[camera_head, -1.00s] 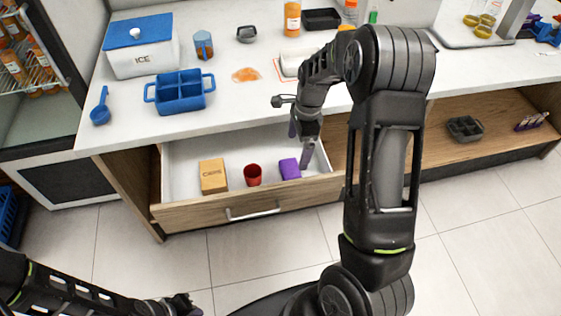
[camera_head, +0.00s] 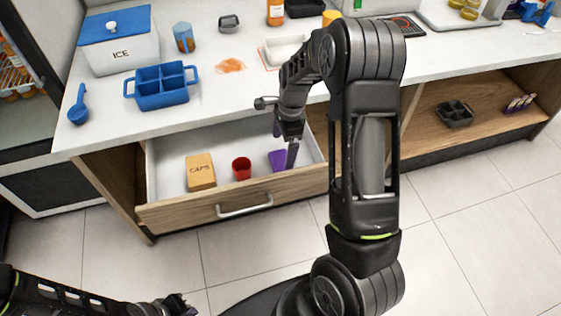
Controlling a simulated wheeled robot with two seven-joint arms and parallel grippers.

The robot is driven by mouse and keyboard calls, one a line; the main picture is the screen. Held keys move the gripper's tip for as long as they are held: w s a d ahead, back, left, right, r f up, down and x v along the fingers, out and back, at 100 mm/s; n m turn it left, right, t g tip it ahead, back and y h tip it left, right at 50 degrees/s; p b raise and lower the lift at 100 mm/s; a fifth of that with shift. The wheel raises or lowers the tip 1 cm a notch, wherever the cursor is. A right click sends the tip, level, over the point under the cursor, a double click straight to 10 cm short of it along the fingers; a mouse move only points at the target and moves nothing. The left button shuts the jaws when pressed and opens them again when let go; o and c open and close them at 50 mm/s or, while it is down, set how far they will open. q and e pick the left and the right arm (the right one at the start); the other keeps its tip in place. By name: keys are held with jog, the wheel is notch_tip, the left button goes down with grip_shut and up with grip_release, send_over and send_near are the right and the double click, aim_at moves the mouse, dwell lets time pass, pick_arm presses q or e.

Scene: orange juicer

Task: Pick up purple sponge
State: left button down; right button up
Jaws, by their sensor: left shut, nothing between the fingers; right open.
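The purple sponge (camera_head: 277,158) lies in the open drawer (camera_head: 232,205), at the right of the red cup. Part of it is hidden behind a finger of my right gripper (camera_head: 285,155). My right gripper points down into the drawer with its fingers open at the sponge; I cannot tell whether they touch it. My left gripper (camera_head: 186,306) is at the bottom edge, low over the floor, shut and far from the drawer.
A red cup (camera_head: 241,168) and a cardboard CAPS box (camera_head: 201,171) stand in the drawer, left of the sponge. Above, the counter holds a blue compartment tray (camera_head: 161,100), a blue scoop (camera_head: 78,106) and an ICE box (camera_head: 120,57). The drawer's front wall is near my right gripper.

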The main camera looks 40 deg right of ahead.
aim_at(281, 159)
jog(key=shift+f, duration=0.2)
jog(key=shift+w+a+f, duration=0.1)
jog(key=shift+a+f, duration=0.1)
jog(key=shift+f, duration=1.1)
jog(key=shift+a+f, duration=0.15)
jog(key=shift+f, duration=1.15)
jog(key=c, duration=1.3)
